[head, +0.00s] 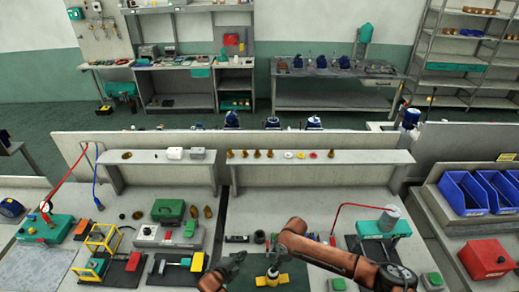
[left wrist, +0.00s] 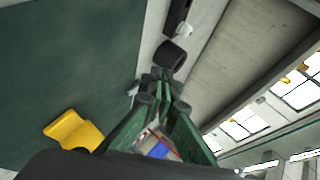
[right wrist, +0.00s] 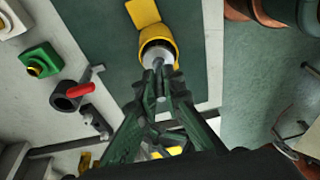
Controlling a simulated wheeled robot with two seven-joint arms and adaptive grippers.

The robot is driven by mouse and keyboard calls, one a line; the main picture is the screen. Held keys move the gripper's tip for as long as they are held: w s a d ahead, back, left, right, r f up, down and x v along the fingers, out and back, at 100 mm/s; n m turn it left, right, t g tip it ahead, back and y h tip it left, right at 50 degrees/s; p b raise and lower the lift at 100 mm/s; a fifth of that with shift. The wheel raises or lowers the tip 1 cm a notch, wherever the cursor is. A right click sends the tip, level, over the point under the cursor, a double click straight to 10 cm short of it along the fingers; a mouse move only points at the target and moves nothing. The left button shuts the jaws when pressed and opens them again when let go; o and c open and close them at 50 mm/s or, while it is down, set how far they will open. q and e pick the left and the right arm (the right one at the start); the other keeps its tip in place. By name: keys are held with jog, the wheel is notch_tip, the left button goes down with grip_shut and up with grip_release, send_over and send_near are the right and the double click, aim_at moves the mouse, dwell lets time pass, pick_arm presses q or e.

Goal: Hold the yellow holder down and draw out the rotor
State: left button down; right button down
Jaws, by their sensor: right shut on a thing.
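The yellow holder (head: 264,281) stands on a dark green mat at the bottom middle of the head view. In the right wrist view the holder (right wrist: 157,32) is a round yellow cup with a flat tab. A pale grey rotor part (right wrist: 156,54) sits in its mouth. My right gripper (right wrist: 159,75) is shut on this rotor part, right at the cup. My left gripper (head: 238,258) is to the left of the holder, apart from it. In the left wrist view its fingertips (left wrist: 165,82) are together and empty, and a yellow holder tab (left wrist: 74,130) shows at lower left.
A black ring with a red handle (right wrist: 80,91) and a green block with a yellow ring (right wrist: 39,62) lie beside the mat. A green unit with a red hose (head: 384,226) stands to the right. A shelf (head: 320,157) runs along the back. The mat left of the holder is bare.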

aim_at(261, 280)
pick_arm(q)
jog(key=shift+d+r+n+g, duration=0.25)
jog(key=shift+d+n+g, duration=0.05)
jog(key=shift+d+n, duration=0.3)
jog(key=s+d+n+g, duration=0.1)
jog(key=s+d+r+n+g, duration=0.1)
jog(key=s, duration=0.1)
jog(key=shift+s+d+g+y, duration=0.1)
jog(key=shift+d+g+y, duration=0.2)
jog(key=shift+g+y, duration=0.1)
jog(key=s+d+r+g+h, duration=0.1)
jog(key=s+d+r+g, duration=0.2)
jog(key=s, duration=0.3)
jog(key=shift+n+g, duration=0.3)
jog(key=shift+n, duration=0.1)
jog(key=shift+s+d+f, duration=0.1)
jog(key=shift+f, duration=1.65)
jog(key=shift+s+f, duration=0.1)
jog(key=shift+f, duration=1.6)
jog(key=shift+f, duration=0.1)
jog(key=shift+f, duration=0.65)
pick_arm(e)
jog(key=shift+r, duration=0.1)
jog(key=shift+r, duration=0.1)
